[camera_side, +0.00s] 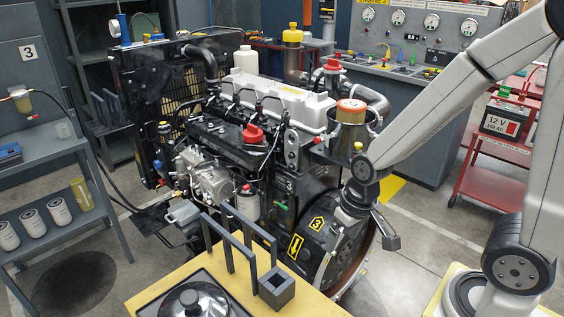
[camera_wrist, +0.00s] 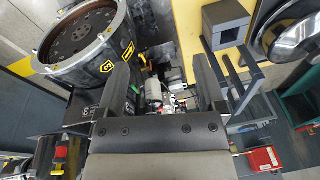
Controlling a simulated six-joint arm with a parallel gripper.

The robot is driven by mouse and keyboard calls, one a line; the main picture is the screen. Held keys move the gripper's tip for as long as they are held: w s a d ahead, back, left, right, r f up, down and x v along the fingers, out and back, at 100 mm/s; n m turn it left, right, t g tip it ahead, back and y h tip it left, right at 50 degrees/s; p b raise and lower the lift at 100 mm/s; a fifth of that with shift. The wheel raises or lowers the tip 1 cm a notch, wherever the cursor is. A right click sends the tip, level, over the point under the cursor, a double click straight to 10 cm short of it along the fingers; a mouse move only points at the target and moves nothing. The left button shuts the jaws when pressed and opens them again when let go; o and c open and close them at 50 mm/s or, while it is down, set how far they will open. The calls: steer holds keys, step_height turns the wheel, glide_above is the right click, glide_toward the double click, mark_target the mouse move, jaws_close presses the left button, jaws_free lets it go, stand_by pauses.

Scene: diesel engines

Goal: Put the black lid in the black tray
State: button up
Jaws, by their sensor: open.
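A round, shiny dark lid (camera_side: 193,299) with a knob shows at the bottom edge of the side view, partly cut off. It lies within the outline of a square black tray (camera_side: 150,308) on the yellow table; I cannot tell how it rests there. The round lid also shows at the top right of the wrist view (camera_wrist: 292,32), cut off. My gripper (camera_side: 382,228) is beside the engine's flywheel, apart from the lid and to its right in the side view. In the wrist view my gripper (camera_wrist: 160,68) has its two fingers wide apart with nothing held between them.
A grey upright frame (camera_side: 248,245) and a square hollow block (camera_side: 276,287) stand on the yellow table (camera_side: 310,298) next to the tray. The large engine (camera_side: 270,120) with its flywheel (camera_side: 345,255) stands behind. A red cart (camera_side: 490,160) is at the right.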

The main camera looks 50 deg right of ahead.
steer(key=shift+w+d+r+n+t+h, duration=0.2)
steer(key=shift+w+d+r+n+t, duration=0.1)
steer(key=shift+d+n, duration=0.15)
steer(key=shift+w+d+r+n+t+h, duration=0.2)
steer(key=shift+d+r+n, duration=0.1)
steer(key=shift+d+n, duration=0.15)
steer(key=shift+c, duration=0.3)
stand_by(0.4)
